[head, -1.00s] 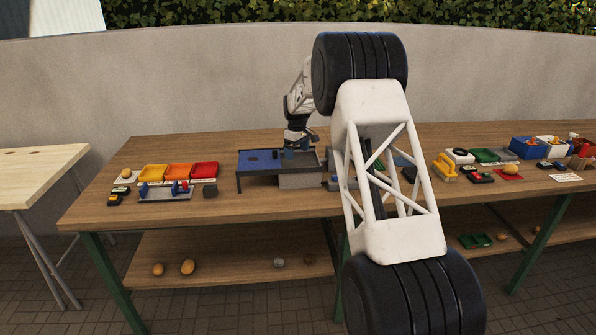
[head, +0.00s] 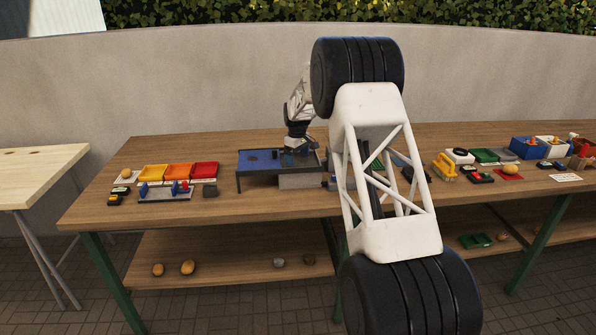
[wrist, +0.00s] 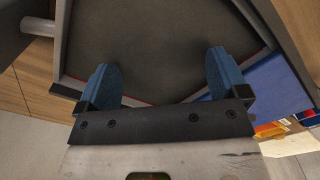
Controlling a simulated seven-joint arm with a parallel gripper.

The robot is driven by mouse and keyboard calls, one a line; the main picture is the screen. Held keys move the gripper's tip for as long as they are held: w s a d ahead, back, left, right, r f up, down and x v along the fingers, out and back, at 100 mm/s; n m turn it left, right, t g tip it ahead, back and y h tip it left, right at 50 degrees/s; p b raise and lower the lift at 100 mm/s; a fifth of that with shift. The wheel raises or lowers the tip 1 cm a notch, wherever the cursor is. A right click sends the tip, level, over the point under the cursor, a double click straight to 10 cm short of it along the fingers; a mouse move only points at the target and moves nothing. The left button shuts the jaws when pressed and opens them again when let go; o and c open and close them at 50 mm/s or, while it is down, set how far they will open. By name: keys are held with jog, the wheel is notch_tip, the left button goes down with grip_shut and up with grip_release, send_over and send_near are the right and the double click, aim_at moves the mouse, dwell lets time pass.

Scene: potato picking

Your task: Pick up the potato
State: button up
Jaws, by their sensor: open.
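My gripper (head: 298,153) is over the blue and dark platform on the long bench in the head view. In the wrist view its two blue fingers (wrist: 163,82) are spread apart with nothing between them. Below them is a dark tray floor (wrist: 160,40) with a grey rim, and no potato shows there. In the head view, one potato (head: 126,174) lies at the bench's left end and another (head: 510,169) on a red mat at the right. More potatoes (head: 188,267) lie on the lower shelf. Part of the middle of the bench is hidden.
Yellow, orange and red trays (head: 178,171) stand left of the blue platform (head: 258,161). A blue bin (head: 528,148) and several small items crowd the right end. A concrete wall (head: 200,80) stands behind. The front strip of the bench (head: 200,212) is clear.

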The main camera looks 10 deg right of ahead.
aim_at(298, 165)
jog(key=shift+s+d+f, duration=0.1)
jog(key=shift+d+f, duration=0.05)
jog(key=shift+f, duration=2.35)
jog(key=shift+c, duration=0.3)
jog(key=c, duration=1)
jog(key=shift+r, duration=0.15)
jog(key=shift+r, duration=4.85)
jog(key=shift+d, duration=0.1)
